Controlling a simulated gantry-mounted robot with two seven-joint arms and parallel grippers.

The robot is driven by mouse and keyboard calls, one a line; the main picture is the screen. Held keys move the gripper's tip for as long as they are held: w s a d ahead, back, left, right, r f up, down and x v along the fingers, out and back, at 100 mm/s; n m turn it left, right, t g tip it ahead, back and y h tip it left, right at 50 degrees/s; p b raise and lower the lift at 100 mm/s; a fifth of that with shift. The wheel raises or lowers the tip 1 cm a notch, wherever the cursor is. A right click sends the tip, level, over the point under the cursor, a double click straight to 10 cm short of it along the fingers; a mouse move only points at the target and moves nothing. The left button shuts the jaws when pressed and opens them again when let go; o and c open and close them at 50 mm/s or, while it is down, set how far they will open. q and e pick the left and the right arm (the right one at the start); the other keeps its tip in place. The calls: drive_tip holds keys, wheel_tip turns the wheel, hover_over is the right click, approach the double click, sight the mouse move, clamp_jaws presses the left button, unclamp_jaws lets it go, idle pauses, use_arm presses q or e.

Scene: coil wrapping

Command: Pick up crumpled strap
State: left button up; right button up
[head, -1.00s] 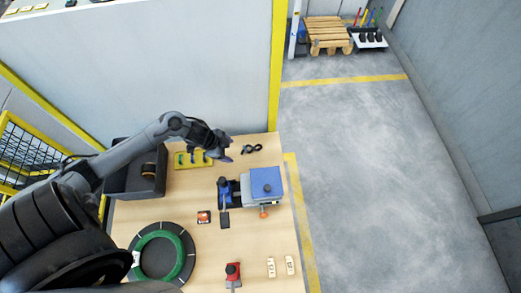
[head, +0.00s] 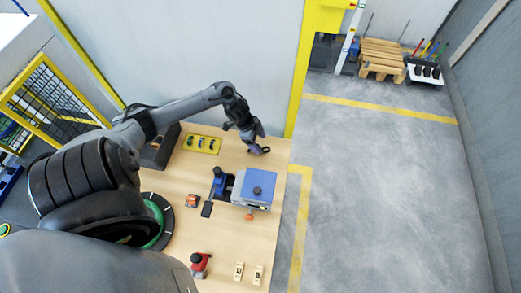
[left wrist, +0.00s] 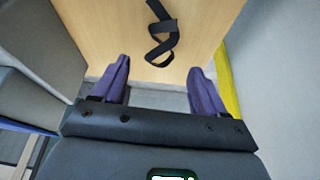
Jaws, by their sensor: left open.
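The crumpled strap is a black, twisted band (left wrist: 164,26) lying on the wooden table, seen in the left wrist view just beyond the fingertips. My left gripper (left wrist: 160,65) is open, its two purple fingers spread wide with nothing between them. In the head view my left gripper (head: 259,143) is over the table's back right corner, and it mostly hides the strap there. I cannot tell the exact height of the fingers above the strap. My right gripper is in neither view.
A blue-topped clamping device (head: 255,186) stands in front of the gripper. A yellow tray (head: 202,144) lies to its left. A green coil (head: 153,222) is partly hidden behind my arm. A red tool (head: 200,263) and two pale tags stand near the front. Clear floor lies right of the table.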

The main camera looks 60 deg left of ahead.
sight(262, 148)
use_arm(q)
drive_tip(key=shift+x, duration=2.65)
drive_tip(key=shift+s+d, duration=0.1)
drive_tip(key=shift+d, duration=0.05)
drive_tip(key=shift+c, duration=0.4)
drive_tip(key=c, duration=1)
drive_tip(key=shift+c, duration=0.2)
